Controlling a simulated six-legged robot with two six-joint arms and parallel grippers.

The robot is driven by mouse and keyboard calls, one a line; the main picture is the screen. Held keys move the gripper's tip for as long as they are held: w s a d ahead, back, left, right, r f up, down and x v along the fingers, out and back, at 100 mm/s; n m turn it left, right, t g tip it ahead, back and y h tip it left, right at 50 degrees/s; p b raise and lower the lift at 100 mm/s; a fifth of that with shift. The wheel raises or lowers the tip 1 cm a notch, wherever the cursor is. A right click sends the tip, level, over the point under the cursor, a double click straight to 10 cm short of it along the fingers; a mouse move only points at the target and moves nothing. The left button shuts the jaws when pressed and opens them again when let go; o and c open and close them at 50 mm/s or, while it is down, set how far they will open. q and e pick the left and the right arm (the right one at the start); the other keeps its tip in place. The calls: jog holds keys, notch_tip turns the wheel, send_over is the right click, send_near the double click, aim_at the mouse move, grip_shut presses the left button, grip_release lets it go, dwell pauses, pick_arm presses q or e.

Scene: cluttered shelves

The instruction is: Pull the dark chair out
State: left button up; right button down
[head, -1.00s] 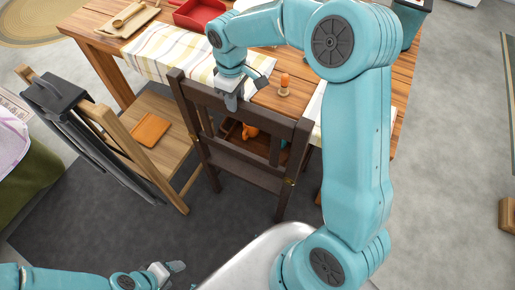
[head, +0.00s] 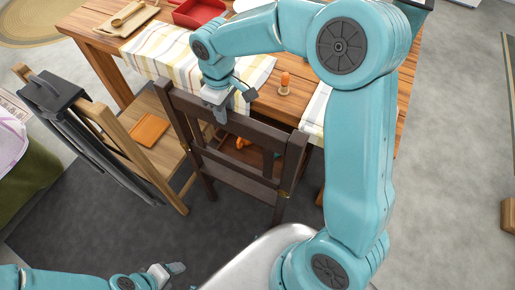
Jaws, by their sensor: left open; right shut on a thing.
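The dark chair (head: 236,178) stands at the near side of the wooden table, its back towards me. My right gripper (head: 222,112) is shut on the top rail of its back, left of the middle. An orange item (head: 242,143) shows on its seat through the gaps in the back. Much of the seat is hidden by the back. My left gripper (head: 173,272) is open and empty, low over the dark rug, apart from the chair.
A light wooden chair (head: 176,191) with a dark bag (head: 62,98) on its back stands close on the left. The table (head: 270,97) bears a striped runner (head: 160,58), a red tray (head: 199,10) and an egg cup (head: 284,88). Dark rug (head: 90,230) lies clear in front.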

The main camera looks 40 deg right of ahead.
jog(key=s+a+b, duration=0.1)
jog(key=s+a, duration=0.1)
jog(key=a, duration=0.4)
jog(key=shift+s, duration=0.2)
jog(key=c, duration=0.8)
grip_release()
jog(key=shift+a, duration=0.2)
jog(key=shift+d, duration=0.15)
notch_tip(320, 180, up, 7)
jog(key=p, duration=0.5)
jog(key=shift+r+p, duration=0.15)
jog(key=shift+p, duration=0.25)
